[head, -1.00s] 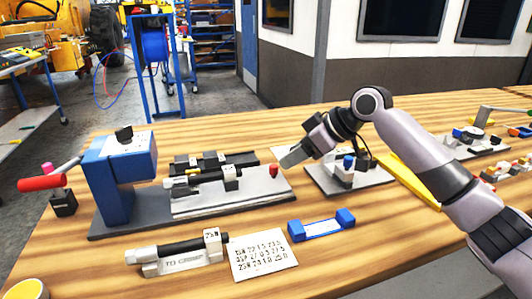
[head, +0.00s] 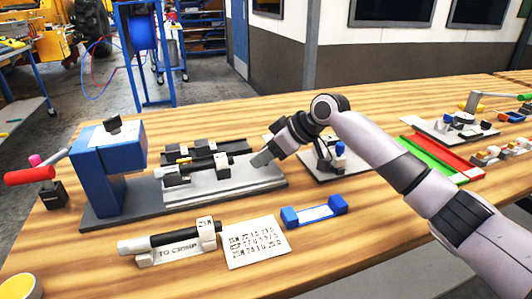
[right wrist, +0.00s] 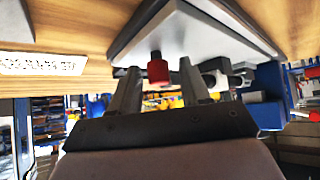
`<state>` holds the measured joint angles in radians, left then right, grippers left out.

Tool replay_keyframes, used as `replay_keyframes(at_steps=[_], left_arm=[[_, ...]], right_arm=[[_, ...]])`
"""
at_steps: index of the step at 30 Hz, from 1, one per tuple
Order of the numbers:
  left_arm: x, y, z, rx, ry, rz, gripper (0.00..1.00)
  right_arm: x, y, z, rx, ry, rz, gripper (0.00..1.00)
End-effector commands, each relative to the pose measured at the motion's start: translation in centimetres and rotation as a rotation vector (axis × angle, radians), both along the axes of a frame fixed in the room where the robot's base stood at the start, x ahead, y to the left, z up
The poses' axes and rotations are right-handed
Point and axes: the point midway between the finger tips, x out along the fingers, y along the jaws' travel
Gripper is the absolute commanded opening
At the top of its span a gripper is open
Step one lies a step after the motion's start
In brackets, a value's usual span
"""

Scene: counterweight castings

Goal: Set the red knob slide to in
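In the right wrist view a small red knob (right wrist: 158,70) hangs from the pale slide plate (right wrist: 190,40). My right gripper (right wrist: 160,82) is open, its fingers on either side of the knob with gaps left. In the head view the light grey slide plate (head: 225,181) lies on the dark base of the blue press (head: 103,170). My right gripper (head: 262,158) is over the plate's right end and hides the knob there. Whether the fingers touch the plate cannot be told. My left gripper is not in view.
A black rod on a white holder (head: 172,245), a printed card (head: 255,242) and a blue cradle (head: 315,211) lie in front. A grey plate with a small fixture (head: 345,168) stands right of my gripper. Red and green trays (head: 445,158) lie farther right.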

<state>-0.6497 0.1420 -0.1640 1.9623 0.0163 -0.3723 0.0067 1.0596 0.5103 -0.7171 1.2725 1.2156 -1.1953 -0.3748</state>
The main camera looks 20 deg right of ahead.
Motion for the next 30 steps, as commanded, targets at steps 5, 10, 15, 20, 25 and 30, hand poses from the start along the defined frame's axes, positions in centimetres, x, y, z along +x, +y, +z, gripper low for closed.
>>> replay_keyframes(at_steps=[5, 10, 15, 20, 25, 30], left_arm=[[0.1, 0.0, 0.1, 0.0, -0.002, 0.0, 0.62], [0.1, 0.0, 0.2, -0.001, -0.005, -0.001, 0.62], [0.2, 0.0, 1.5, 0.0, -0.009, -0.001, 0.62], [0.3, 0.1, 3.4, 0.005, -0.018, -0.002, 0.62], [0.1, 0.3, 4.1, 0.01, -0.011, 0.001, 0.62], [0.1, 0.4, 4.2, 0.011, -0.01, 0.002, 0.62]], right_arm=[[0.0, 0.0, 0.0, 0.0, 0.0, 0.0, 0.0], [0.0, 0.0, 0.1, 0.001, -0.001, 0.0, 0.0], [0.0, 1.6, 0.4, 0.002, -0.001, 0.004, 0.0], [-0.2, 4.7, 0.6, 0.004, 0.0, 0.006, 0.0], [-0.2, 7.3, 0.4, 0.003, -0.001, 0.003, 0.0], [-0.2, 8.1, 0.2, 0.004, -0.003, 0.0, 0.0]])
